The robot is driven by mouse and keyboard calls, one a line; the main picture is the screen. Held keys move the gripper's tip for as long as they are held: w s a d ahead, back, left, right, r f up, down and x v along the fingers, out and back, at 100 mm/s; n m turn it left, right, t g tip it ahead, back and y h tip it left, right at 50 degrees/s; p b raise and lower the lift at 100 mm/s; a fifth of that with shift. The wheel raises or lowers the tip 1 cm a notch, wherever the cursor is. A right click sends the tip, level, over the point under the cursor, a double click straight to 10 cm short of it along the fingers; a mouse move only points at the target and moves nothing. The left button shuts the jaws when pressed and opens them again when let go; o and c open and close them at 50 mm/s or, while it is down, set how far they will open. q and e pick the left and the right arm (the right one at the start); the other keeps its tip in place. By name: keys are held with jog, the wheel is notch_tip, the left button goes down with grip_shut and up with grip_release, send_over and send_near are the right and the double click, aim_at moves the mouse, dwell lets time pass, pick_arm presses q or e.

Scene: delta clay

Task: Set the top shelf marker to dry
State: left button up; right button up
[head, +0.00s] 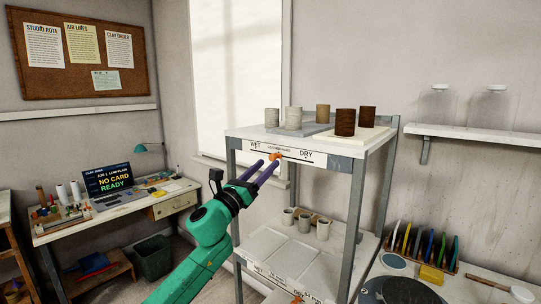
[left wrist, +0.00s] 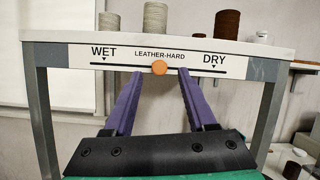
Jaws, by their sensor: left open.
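The top shelf marker is an orange round knob (head: 275,156) on a black line across the white front label strip (head: 313,158) of the rack's top shelf. In the left wrist view the knob (left wrist: 159,68) sits mid-line, under LEATHER-HARD, with WET at the left end and DRY at the right. My left gripper (head: 267,166) is open just in front of the strip. Its purple fingers (left wrist: 160,72) stand apart on either side of the knob, with visible gaps and nothing between them but the knob. My right gripper is not in view.
Grey and brown clay cups stand on the top shelf (head: 245,133). Lower shelves have label strips, and small cups (head: 323,229) stand on the middle one. Grey rack posts (head: 355,215) flank the strip. A desk with a screen (head: 108,180) is at left.

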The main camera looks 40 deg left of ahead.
aim_at(275, 157)
pick_arm(q)
jog(key=shift+w+a+r+p, duration=0.1)
jog(key=shift+w+r+p, duration=0.35)
jog(key=shift+w+r, duration=0.4)
jog(key=shift+w+f, duration=0.3)
jog(key=shift+w, duration=0.15)
grip_shut()
dwell(0.5)
